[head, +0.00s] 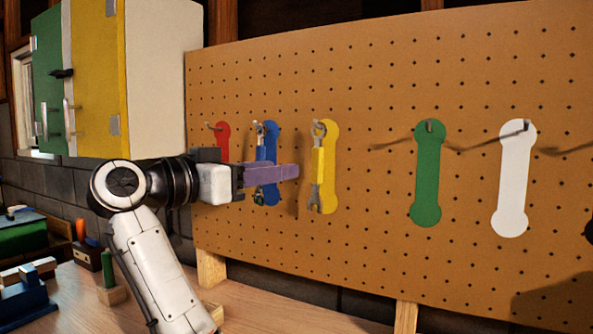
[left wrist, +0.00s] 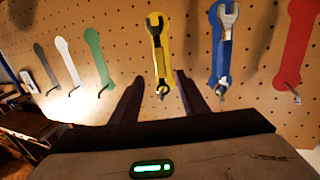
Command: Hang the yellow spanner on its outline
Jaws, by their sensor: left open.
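The yellow spanner (head: 317,165) hangs upright from a hook at the top of the yellow outline (head: 330,170) on the pegboard. In the head view it lies over the left part of that outline. In the left wrist view, which is upside down, the yellow spanner (left wrist: 159,55) also lies over its outline. My left gripper (head: 297,172) is open and empty, its purple fingers pointing right, just left of the spanner. In the left wrist view its fingers (left wrist: 157,88) stand apart on either side below the spanner; I see no grip on it. My right gripper is not in view.
A blue spanner hangs on the blue outline (head: 272,145), partly behind my left gripper. Red (head: 223,140), green (head: 427,175) and white (head: 513,180) outlines have bare hooks. A cabinet (head: 95,80) is at the upper left. Tools and blocks lie on the bench (head: 270,310) at left.

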